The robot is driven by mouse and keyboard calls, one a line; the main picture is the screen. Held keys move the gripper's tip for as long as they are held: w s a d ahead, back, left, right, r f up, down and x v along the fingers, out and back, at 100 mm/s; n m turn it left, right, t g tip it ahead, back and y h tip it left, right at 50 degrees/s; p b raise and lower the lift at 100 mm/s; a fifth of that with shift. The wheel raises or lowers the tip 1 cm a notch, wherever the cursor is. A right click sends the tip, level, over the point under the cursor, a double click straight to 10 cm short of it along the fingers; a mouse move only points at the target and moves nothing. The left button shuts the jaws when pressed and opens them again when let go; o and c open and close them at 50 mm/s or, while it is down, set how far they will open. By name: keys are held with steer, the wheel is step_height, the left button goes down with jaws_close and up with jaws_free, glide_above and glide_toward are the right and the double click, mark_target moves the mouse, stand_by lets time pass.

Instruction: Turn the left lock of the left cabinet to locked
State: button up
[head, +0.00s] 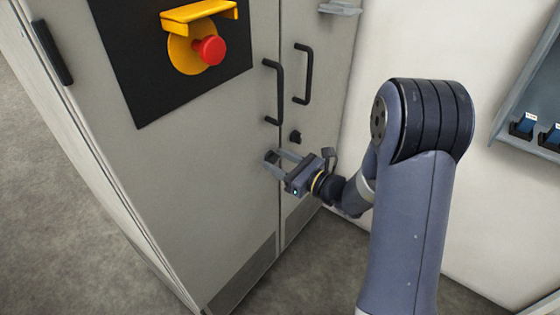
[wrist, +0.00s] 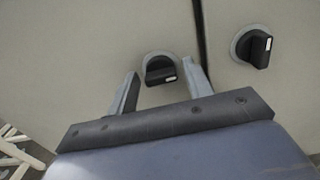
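The left lock (wrist: 160,72) is a black turn knob on a pale round base on the left door of the cabinet (head: 215,170). In the wrist view its grip lies roughly level, with a white mark at the right end. My gripper (head: 272,158) is open at the door, and its fingers in the wrist view (wrist: 161,69) stand either side of the knob, with gaps visible.
Two black door handles (head: 280,92) (head: 303,75) rise above the locks. A red emergency button (head: 209,50) under a yellow guard (head: 200,15) sits on a black panel, upper left. A grey rack (head: 530,95) with blue items stands at the right. The floor (head: 40,200) at left is clear.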

steer(key=c, duration=0.8)
steer(key=shift+f+b, duration=0.15)
steer(key=shift+b, duration=0.3)
steer(key=n+b, duration=0.3)
steer(key=b, duration=0.2)
steer(key=shift+s+f+n, duration=0.1)
steer(key=shift+f+n, duration=0.1)
steer(key=shift+n, duration=0.2)
steer(key=shift+s+a+r+n+b, duration=0.1)
steer(key=shift+n+b, duration=3.35)
steer(key=shift+b, duration=0.05)
steer(key=shift+r+n+b, duration=0.1)
steer(key=shift+n+b, duration=3.35)
steer(key=shift+f, duration=0.1)
